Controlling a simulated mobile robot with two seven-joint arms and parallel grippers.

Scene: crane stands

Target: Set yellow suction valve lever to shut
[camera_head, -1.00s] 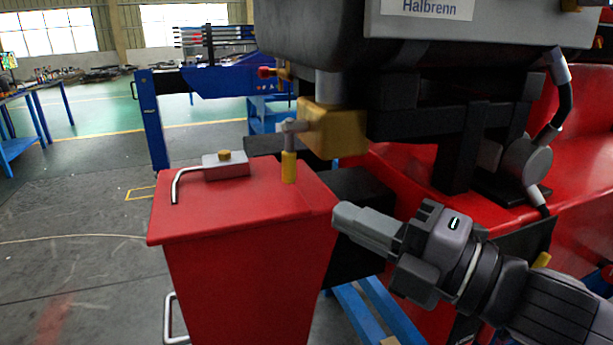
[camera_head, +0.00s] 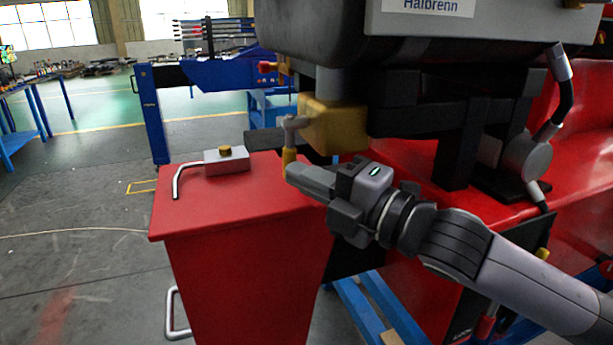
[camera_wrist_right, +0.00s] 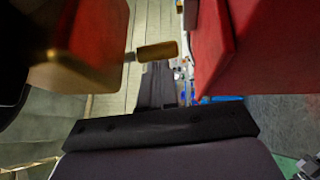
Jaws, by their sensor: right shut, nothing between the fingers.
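The yellow lever (camera_head: 289,157) hangs down from a grey pivot (camera_head: 292,127) on the front of the brass-yellow valve block (camera_head: 333,125). In the right wrist view the lever's yellow grip (camera_wrist_right: 157,50) lies just beyond the tip of the dark fingers (camera_wrist_right: 157,85), with the valve block (camera_wrist_right: 92,45) to its left. My right gripper (camera_head: 291,172) is shut and empty, its fingertips at the lower end of the lever and partly covering it. I cannot tell whether they touch. My left gripper is in no view.
A red cabinet (camera_head: 245,210) stands just below the lever, with a small grey box (camera_head: 227,161) and bent metal handle on top. The dark tank (camera_head: 310,45) hangs above the valve. Open floor (camera_head: 80,250) lies to the left.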

